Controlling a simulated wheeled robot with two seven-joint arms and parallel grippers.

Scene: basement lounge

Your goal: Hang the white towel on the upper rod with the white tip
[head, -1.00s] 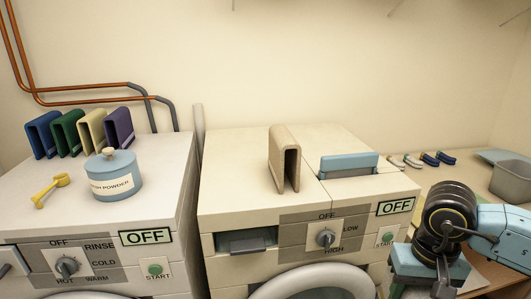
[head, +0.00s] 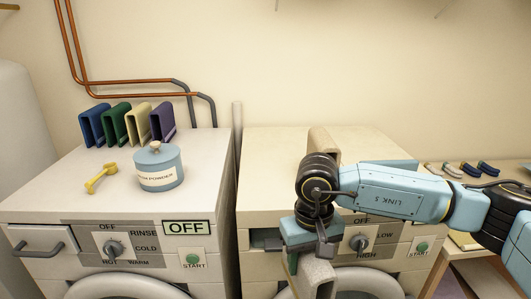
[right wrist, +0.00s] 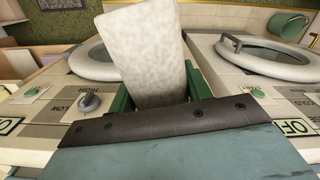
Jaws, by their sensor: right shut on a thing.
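My right gripper (head: 303,262) is low in front of the right-hand machine and points down. It is shut on the white towel (head: 316,277), which hangs from it and is partly cut off by the bottom edge. In the right wrist view the towel (right wrist: 150,50) stands out pale and speckled between the green fingers (right wrist: 160,97). The upper rod with the white tip is not identifiable; only thin ends show at the top edge of the head view. My left gripper is not in view.
A beige folded towel (head: 323,143) stands on the right machine (head: 270,150), partly behind my arm. The left machine (head: 50,185) carries several coloured folded towels (head: 115,125), a powder jar (head: 158,170) and a yellow scoop (head: 100,178). Copper pipes (head: 130,82) run along the wall.

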